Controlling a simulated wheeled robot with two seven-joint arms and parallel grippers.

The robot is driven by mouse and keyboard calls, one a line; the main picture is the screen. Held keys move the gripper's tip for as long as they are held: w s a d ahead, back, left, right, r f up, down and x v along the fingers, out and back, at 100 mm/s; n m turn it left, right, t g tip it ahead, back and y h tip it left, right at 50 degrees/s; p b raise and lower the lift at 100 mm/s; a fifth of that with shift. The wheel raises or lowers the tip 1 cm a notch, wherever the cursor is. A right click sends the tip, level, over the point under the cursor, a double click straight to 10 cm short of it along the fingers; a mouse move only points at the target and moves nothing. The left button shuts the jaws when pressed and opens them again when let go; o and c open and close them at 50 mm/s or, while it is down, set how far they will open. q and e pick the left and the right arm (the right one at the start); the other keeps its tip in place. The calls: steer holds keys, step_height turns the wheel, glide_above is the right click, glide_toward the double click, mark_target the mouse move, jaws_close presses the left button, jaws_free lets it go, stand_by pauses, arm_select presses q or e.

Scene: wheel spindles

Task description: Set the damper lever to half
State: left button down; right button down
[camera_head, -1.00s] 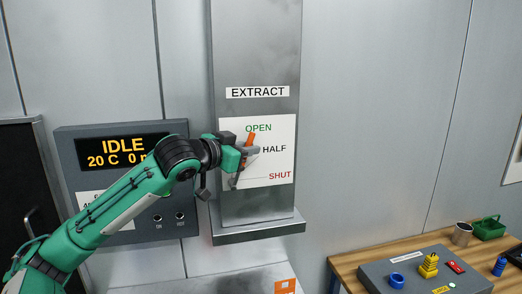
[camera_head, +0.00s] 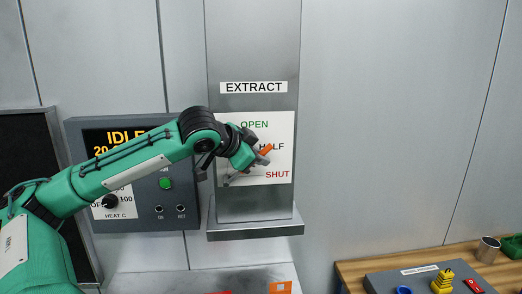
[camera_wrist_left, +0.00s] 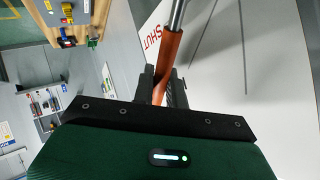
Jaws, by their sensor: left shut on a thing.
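The damper lever has an orange handle (camera_head: 265,151) and sits on a white plate (camera_head: 282,128) marked OPEN, HALF and SHUT, under the EXTRACT sign. The handle slants up to the right, its end at the first letters of HALF. My left gripper (camera_head: 261,157) is shut on the handle and hides much of the lever. In the left wrist view the orange handle (camera_wrist_left: 171,52) rises between the fingers (camera_wrist_left: 163,86) to a metal rod. My right gripper is out of view.
A grey control panel (camera_head: 186,190) with a display and knobs is behind my left arm. A ledge (camera_head: 255,229) juts out below the plate. At lower right a wooden bench (camera_head: 352,272) carries a grey box (camera_head: 415,281), a yellow part and a metal cup (camera_head: 488,250).

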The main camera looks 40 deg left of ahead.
arm_select(q)
steer(key=shift+f, duration=0.1)
stand_by(0.3)
steer(key=c, duration=1.8)
jaws_free()
steer(key=shift+o, duration=0.3)
steer(key=shift+w+d, duration=0.1)
steer(key=shift+b, duration=0.3)
steer(key=b+v, duration=0.7)
steer(key=v, duration=0.6)
steer(key=shift+s+r, duration=0.25)
steer(key=shift+s, duration=0.1)
